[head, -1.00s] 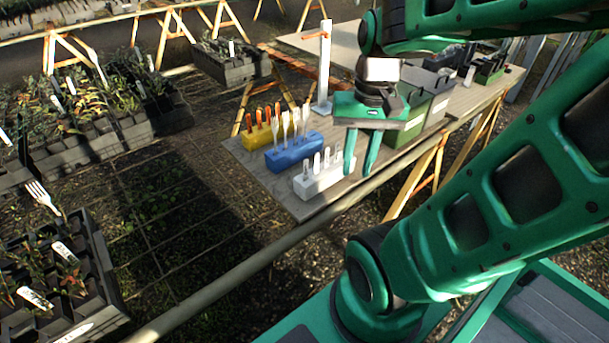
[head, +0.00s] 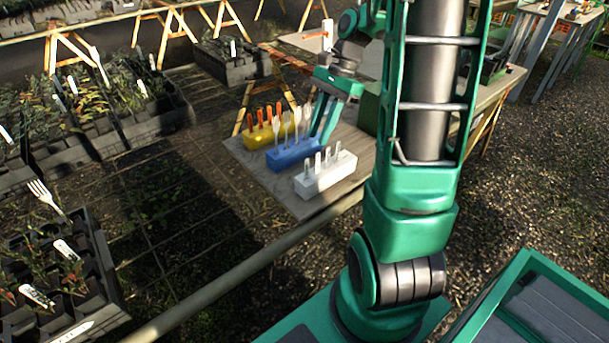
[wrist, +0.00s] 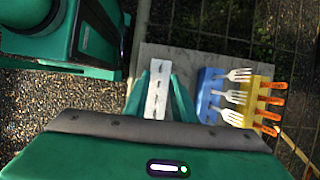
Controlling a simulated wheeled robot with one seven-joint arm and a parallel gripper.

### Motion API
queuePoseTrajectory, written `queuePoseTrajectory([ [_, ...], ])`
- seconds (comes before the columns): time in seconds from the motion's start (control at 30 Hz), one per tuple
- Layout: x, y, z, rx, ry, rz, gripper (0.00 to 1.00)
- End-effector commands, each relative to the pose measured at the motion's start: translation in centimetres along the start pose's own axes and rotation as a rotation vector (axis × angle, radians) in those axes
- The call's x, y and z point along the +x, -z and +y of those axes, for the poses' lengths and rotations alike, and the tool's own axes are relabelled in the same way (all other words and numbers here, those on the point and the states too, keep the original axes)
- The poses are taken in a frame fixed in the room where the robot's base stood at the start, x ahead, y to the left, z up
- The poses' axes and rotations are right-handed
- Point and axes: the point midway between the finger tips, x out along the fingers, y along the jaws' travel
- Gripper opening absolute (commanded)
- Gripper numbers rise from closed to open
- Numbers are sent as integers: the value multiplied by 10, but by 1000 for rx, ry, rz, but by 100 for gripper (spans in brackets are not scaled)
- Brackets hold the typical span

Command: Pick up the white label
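A white block (head: 327,179) stands on the table's near end and holds a row of several small pale upright pieces (head: 317,162), which look like white labels. In the wrist view the white block (wrist: 158,88) shows from above between my finger tips, with thin dark marks along it. My gripper (head: 321,134) is open and empty, pointing down. In the head view it is above the table behind the white block and beside the blue block (head: 292,153). The wrist view also shows both green fingers of my gripper (wrist: 156,92) apart.
The blue block holds several white forks (head: 297,117). A yellow block (head: 257,138) holds several orange-topped pieces. A grey-brown table (head: 262,179) carries them. Seedling trays (head: 110,262) with white labels (head: 64,251) stand at the left. A rail (head: 237,270) runs in front.

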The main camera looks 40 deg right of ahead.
Motion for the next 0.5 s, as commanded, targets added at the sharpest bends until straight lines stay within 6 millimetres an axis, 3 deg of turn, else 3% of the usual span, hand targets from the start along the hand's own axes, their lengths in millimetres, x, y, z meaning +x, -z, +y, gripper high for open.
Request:
queuePoseTrajectory([
  [0.1,18,0,0,0,-2,-2,24],
  [0.5,54,0,-4,-2,-4,0,24],
])
